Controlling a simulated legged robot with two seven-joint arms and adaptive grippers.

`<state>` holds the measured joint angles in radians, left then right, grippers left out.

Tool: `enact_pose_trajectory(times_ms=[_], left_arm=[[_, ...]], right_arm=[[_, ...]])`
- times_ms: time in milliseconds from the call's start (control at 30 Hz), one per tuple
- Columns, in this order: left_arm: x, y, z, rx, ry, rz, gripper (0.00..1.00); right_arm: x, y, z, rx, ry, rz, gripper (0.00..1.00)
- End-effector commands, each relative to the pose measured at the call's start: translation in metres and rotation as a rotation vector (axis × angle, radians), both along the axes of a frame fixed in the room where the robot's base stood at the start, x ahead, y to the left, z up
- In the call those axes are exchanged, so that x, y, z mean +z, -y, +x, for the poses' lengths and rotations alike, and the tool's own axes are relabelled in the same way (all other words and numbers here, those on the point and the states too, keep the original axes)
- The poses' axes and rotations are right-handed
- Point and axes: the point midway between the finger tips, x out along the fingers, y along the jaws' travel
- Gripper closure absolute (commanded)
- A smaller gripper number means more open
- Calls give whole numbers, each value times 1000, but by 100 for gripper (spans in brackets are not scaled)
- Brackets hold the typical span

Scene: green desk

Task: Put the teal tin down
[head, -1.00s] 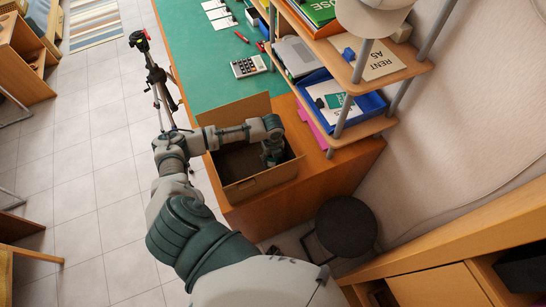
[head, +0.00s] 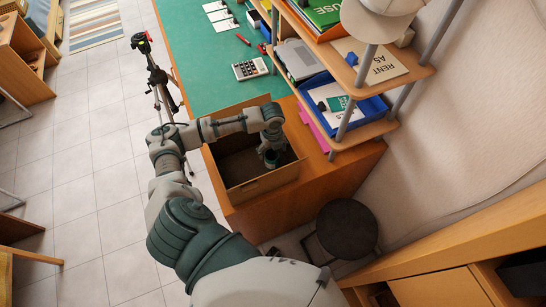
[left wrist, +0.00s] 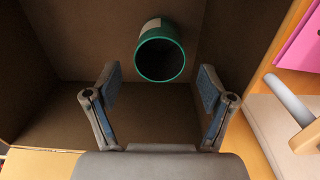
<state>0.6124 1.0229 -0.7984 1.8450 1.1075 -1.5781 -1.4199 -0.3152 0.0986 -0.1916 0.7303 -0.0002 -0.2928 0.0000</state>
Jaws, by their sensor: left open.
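The teal tin (left wrist: 160,55) is inside the cardboard box (left wrist: 100,115), its open mouth facing the left wrist camera. A pale patch shows on its side. My left gripper (left wrist: 157,88) is open, with one finger on each side below the tin in the left wrist view. The fingers are apart from the tin and nothing is between them. In the head view the left gripper (head: 269,157) reaches down into the open box (head: 262,186), and the tin is hard to tell from the gripper there. My right gripper is not in view.
The box stands on the wooden end of the green desk (head: 205,65). A shelf unit (head: 365,130) with trays and papers rises to its right. A calculator (head: 250,68) lies behind. A tripod (head: 158,75) and a dark stool (head: 346,230) stand on the floor.

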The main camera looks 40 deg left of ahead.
Motion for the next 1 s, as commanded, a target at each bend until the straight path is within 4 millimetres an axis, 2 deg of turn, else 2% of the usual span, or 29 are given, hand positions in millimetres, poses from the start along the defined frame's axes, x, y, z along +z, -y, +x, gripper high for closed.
enact_pose_trajectory(times_ms=[100,300,467,1000], left_arm=[[27,-1,1,2,3,0,18],[51,1,1,1,0,1,18],[56,4,0,1,0,4,18],[55,1,0,1,0,0,18]], right_arm=[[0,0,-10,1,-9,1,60],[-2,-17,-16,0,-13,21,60],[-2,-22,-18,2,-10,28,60],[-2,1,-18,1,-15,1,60]])
